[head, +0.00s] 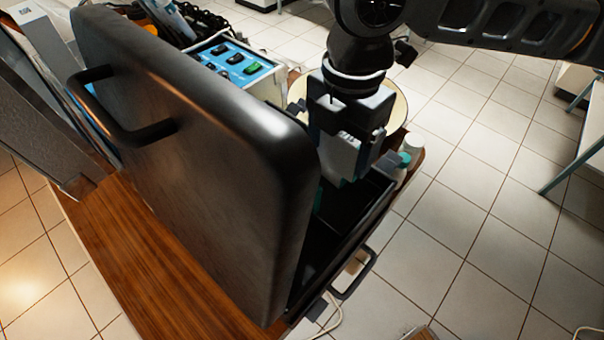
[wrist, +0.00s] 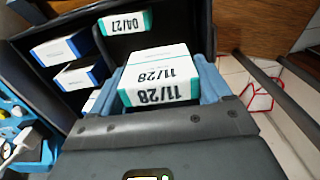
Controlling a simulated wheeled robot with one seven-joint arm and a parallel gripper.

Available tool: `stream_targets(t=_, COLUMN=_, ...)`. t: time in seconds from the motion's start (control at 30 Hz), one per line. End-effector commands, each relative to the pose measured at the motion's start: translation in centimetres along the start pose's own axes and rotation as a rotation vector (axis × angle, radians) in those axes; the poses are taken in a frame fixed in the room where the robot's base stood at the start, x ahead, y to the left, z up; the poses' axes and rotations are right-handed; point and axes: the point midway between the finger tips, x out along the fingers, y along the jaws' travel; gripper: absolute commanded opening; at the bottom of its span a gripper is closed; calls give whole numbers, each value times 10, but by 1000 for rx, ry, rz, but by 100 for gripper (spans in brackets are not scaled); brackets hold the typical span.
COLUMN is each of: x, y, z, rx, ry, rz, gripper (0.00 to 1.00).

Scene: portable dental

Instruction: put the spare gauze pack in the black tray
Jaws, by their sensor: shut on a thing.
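My gripper (head: 347,165) is shut on a white pack with teal edges. In the wrist view this pack (wrist: 160,70) is marked 11/28 and sits between the blue finger pads. In the head view the pack (head: 341,155) hangs over the open black case, to the right of its raised lid. A black, tray-like space (head: 350,205) lies below it, partly hidden by the gripper and lid; I cannot tell whether it is the black tray. A similar pack marked 04/27 (wrist: 125,22) shows beyond the held one in the wrist view.
The tall black lid (head: 190,140) hides much of the case. White boxes with blue edges (wrist: 60,50) lie in the dark case. Small bottles (head: 398,163) stand right of the case. A wooden top (head: 150,255) lies in front.

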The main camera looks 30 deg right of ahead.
Motion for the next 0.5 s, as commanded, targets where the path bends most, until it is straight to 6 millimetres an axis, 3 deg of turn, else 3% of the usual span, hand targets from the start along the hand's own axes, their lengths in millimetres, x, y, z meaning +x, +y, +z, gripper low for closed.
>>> stream_targets(t=0.3, x=49, y=0, z=-2, rx=-29, ry=1, rz=-2, gripper=44)
stream_targets(t=0.5, x=65, y=0, z=-2, rx=-29, ry=0, rz=0, gripper=44)
